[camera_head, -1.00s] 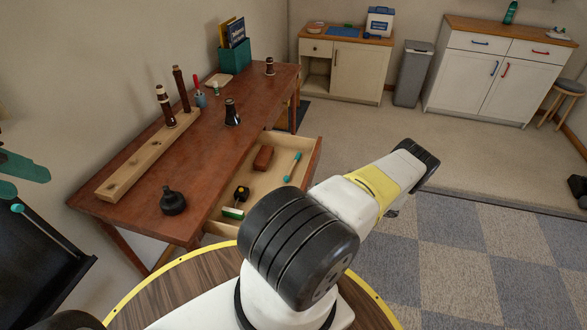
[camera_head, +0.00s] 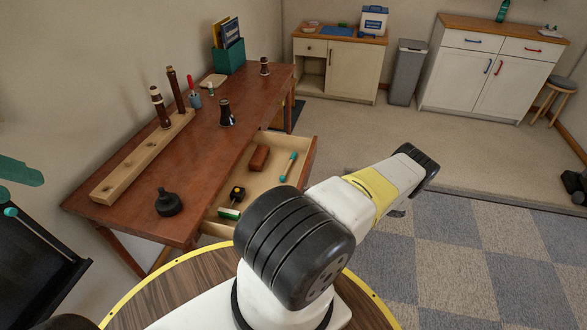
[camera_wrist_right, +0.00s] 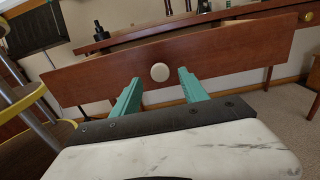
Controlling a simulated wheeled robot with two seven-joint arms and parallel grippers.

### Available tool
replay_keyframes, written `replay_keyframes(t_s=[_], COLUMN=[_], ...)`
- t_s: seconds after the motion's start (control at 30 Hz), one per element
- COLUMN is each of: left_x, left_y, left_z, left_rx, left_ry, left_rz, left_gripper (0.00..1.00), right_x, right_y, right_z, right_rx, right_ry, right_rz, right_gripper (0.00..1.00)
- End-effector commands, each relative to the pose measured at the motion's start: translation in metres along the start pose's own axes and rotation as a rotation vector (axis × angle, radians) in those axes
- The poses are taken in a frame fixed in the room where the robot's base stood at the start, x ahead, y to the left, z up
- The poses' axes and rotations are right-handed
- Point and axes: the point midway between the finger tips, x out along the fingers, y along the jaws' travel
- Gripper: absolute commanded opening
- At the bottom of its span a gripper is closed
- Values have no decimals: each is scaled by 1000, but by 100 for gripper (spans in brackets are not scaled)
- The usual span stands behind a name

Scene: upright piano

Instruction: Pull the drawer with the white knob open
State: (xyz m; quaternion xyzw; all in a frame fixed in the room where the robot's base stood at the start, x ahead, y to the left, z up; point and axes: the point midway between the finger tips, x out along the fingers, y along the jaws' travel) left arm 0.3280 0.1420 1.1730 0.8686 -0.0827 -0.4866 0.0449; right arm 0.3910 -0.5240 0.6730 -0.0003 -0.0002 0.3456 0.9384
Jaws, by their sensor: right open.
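The white knob (camera_wrist_right: 160,72) sits in the middle of the brown drawer front in the right wrist view. The drawer (camera_head: 268,183) stands pulled out from the brown table in the head view, its inside showing. My right gripper (camera_wrist_right: 159,76) is open, its teal fingers on either side of the knob and just short of it in the picture; I cannot tell whether they touch it. The right hand and the knob are hidden behind my arm in the head view. My left gripper (camera_head: 14,178) shows only partly at the left edge.
The drawer holds a red-brown block (camera_head: 259,157), a teal-ended stick (camera_head: 288,167) and a green-and-white brush (camera_head: 229,214). The table (camera_head: 215,150) bears a wooden rack (camera_head: 140,160) and dark instrument parts. A brass knob (camera_wrist_right: 306,17) shows farther right. Open floor lies right.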

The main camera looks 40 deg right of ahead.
Motion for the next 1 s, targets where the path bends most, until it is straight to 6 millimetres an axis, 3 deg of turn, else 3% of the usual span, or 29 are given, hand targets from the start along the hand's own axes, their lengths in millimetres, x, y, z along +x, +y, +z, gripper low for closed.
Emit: replay_keyframes(t_s=[0.1,0.33,0.87,1.0], left_x=[0,0,0,0], left_y=[0,0,0,0], left_z=[0,0,0,0], left_rx=[0,0,0,0], left_ry=[0,0,0,0], left_rz=[0,0,0,0], left_gripper=[36,36,36,36], right_x=[-21,-40,-41,-31], right_y=[0,0,0,-7], right_z=[-1,0,0,13], right_rx=[0,1,1,-19], right_ry=[1,1,0,24], right_rz=[-2,0,1,40], right_gripper=[52,52,52,52])
